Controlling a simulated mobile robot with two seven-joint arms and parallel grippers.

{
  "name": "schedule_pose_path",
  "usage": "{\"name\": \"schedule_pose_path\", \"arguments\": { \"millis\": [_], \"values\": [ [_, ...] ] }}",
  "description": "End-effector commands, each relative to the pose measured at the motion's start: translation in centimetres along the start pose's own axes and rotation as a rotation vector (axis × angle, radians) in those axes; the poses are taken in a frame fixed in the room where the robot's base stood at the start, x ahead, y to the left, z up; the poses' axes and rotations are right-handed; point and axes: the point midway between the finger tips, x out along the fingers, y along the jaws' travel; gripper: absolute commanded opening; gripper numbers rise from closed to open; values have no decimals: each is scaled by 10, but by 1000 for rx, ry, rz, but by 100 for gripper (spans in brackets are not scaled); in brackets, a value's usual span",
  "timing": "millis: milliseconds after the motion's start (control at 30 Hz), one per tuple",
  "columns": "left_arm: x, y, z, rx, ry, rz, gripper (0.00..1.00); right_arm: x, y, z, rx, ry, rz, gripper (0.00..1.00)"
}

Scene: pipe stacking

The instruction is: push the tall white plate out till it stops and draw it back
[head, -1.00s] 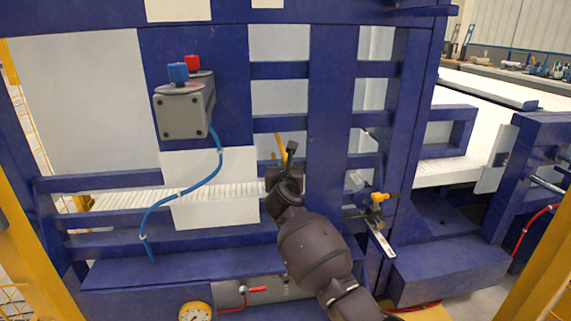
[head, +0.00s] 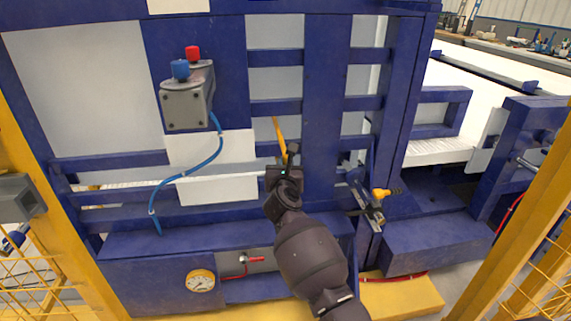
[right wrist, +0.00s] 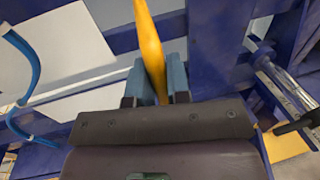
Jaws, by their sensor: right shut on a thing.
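A tall pale white plate (head: 275,75) stands upright behind the blue frame, partly hidden by its bars and wide post. A yellow handle (head: 279,130) slants up in front of it; I cannot tell how the two are joined. My right gripper (head: 287,158) is at the handle's lower end. In the right wrist view, the gripper's two blue-grey fingers (right wrist: 158,80) are shut on the yellow handle (right wrist: 149,40), one on each side. The handle's lower end is hidden between them. My left gripper is not in view.
A grey box with red and blue buttons (head: 187,103) and a blue hose (head: 190,172) are left of my gripper. A yellow-knobbed fitting (head: 380,193) projects at the right. Blue bars and posts (head: 325,100) stand close around the gripper. A gauge (head: 200,281) sits below.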

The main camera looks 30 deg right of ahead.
Motion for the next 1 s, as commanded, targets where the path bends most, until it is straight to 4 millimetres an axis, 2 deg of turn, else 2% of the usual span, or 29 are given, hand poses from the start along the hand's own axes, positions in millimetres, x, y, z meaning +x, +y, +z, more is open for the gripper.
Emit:
{"name": "schedule_pose_path", "arguments": {
  "millis": [33, 67, 200, 567, 767, 1000],
  "values": [
    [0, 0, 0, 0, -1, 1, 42, -3, 1, -7, -2, 11, 0, 0],
    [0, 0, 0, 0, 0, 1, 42, -3, 1, -7, -2, 11, 0, 20],
    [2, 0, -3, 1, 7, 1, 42, -2, 1, -6, -2, 9, 0, 41],
    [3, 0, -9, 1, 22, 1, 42, -5, 0, -3, 0, 6, 0, 41],
    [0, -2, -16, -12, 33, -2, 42, -30, 0, 1, 3, 3, 0, 41],
    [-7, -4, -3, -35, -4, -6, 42, -73, 0, 0, 3, 4, 1, 41]
  ]
}}
